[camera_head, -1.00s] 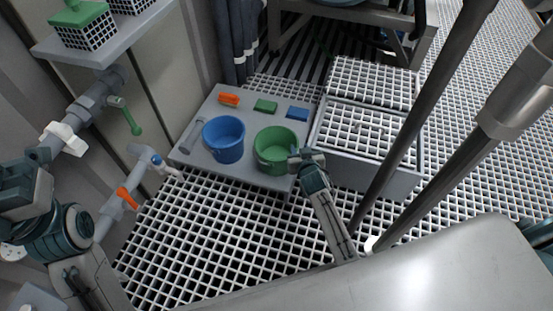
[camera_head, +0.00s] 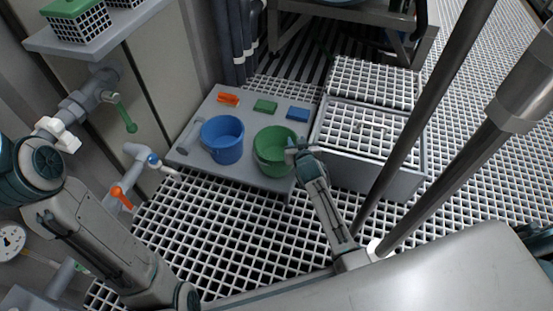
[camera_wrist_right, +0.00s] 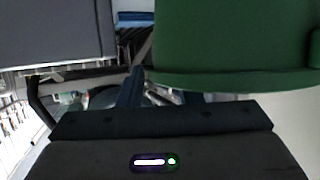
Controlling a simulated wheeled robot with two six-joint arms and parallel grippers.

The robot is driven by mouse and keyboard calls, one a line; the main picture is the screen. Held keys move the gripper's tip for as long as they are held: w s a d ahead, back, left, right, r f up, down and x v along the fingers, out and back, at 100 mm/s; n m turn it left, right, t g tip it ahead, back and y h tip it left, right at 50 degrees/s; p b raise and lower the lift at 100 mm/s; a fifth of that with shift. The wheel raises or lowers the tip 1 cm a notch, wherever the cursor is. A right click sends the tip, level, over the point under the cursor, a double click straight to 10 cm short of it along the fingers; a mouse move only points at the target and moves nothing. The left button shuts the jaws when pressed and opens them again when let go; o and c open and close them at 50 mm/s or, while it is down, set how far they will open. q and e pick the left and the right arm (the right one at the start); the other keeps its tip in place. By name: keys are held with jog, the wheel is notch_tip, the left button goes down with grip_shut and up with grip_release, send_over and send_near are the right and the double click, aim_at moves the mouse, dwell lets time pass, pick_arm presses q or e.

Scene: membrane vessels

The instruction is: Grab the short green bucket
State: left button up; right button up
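The short green bucket (camera_head: 272,152) stands upright on a low grey platform (camera_head: 240,173), right of a taller-looking blue bucket (camera_head: 222,140). My right gripper (camera_head: 295,150) is at the green bucket's right rim. In the right wrist view the green bucket (camera_wrist_right: 235,40) fills the upper right, very close. One dark finger (camera_wrist_right: 131,88) shows left of its wall with a gap between; the other finger is mostly hidden behind the bucket's edge. The gripper looks open, and contact is unclear. My left arm is at the left; its gripper is not in view.
A grey crate with a white grid top (camera_head: 365,130) stands close right of the platform. Orange (camera_head: 228,98), green (camera_head: 265,106) and blue (camera_head: 297,114) blocks lie behind the buckets. Pipes with valve handles line the left wall. Grating floor in front is clear.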

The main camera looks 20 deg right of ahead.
jog(key=shift+c, duration=0.4)
grip_shut()
dwell(1.1)
